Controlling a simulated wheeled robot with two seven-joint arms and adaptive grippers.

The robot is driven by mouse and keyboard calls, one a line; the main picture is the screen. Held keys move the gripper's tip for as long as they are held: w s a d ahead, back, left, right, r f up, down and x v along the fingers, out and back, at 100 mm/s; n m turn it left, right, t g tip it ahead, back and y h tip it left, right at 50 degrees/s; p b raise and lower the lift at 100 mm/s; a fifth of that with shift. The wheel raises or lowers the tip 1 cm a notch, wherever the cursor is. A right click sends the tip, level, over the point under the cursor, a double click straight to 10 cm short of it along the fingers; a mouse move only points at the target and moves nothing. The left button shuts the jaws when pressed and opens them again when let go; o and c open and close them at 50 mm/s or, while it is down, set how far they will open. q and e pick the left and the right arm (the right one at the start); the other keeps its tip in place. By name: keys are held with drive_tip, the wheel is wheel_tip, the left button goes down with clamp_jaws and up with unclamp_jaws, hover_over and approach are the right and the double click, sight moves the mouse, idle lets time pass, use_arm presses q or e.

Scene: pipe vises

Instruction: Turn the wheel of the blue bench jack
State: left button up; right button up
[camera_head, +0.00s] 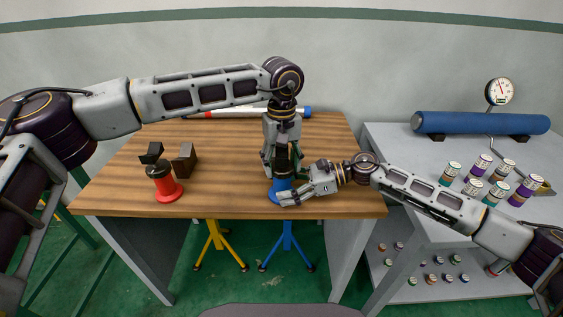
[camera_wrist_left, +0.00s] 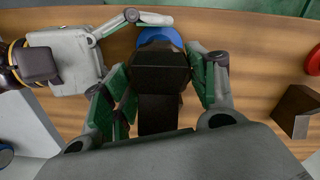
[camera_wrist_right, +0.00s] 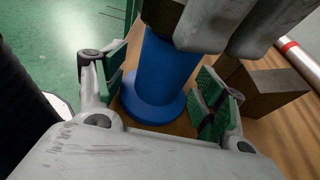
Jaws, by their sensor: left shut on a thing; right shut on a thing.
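The blue bench jack (camera_head: 274,194) stands upright near the table's front edge, its round blue base flat on the wood. Its dark angular top (camera_wrist_left: 160,72) sits between the green pads of my left gripper (camera_head: 281,165), which points straight down and is shut on it. I cannot clearly tell the wheel's outline from the rest of this dark top. My right gripper (camera_head: 288,194) comes in low from the right and is shut around the blue body (camera_wrist_right: 165,72), just above the base. My left fingers hide much of the jack in the head view.
A red jack (camera_head: 167,188) with a black head stands to the left, next to dark blocks (camera_head: 185,160). A white tube (camera_head: 240,111) with red and blue ends lies at the back. Yellow and blue stands are below. The right bench holds a blue cylinder (camera_head: 480,123) and several small cans.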

use_arm(q)
drive_tip(key=shift+n, duration=0.7)
drive_tip(key=o, duration=1)
drive_tip(key=shift+o, duration=0.2)
drive_tip(key=shift+r, duration=0.15)
drive_tip(key=shift+r, duration=5.85)
